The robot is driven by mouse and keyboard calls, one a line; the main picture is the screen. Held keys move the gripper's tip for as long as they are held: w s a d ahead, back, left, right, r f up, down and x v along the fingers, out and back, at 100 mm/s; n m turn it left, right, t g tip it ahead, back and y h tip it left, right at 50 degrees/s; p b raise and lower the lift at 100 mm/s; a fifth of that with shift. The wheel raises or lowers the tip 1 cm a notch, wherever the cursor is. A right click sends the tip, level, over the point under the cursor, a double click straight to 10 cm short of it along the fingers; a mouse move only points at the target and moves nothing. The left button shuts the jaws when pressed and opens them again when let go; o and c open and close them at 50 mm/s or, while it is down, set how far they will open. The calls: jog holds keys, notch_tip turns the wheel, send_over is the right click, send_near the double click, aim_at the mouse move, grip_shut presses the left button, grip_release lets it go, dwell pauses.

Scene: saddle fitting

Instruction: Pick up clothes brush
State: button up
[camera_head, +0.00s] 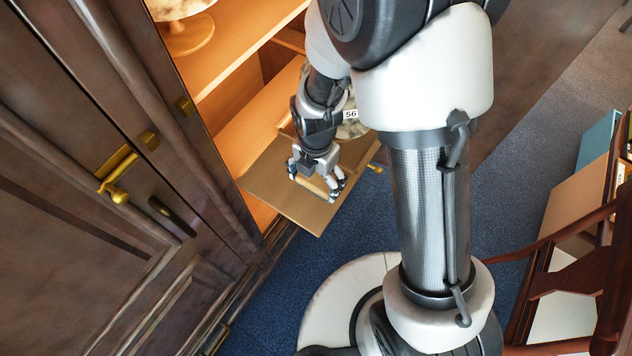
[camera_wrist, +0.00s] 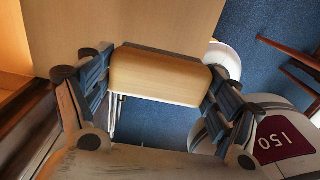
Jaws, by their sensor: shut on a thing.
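The clothes brush (camera_wrist: 155,76) is a pale wooden block with rounded edges and a thin dark strip along its far side. It lies crosswise between the two fingers of my gripper (camera_wrist: 158,88) in the wrist view, with a finger against each end. In the head view my gripper (camera_head: 318,183) is low in front of the lit cabinet, over a flat wooden board that juts out. The brush (camera_head: 311,186) shows there as a small tan bar between the fingers. Its underside is hidden, and I cannot tell whether it touches the board.
The board (camera_head: 290,205) sticks out of the open cabinet (camera_head: 235,85), with a brass knob (camera_head: 375,168) near its right side. A marbled thing tagged 56 (camera_head: 351,114) is partly hidden behind my gripper. A wooden chair (camera_head: 570,260) stands right. Blue carpet (camera_head: 290,280) lies below.

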aim_at(316, 179)
notch_tip(316, 179, up, 16)
jog(key=p, duration=0.4)
jog(key=shift+p, duration=0.3)
jog(key=shift+f, duration=0.15)
jog(key=o, duration=0.6)
jog(key=shift+c, duration=0.2)
jog(key=c, duration=0.4)
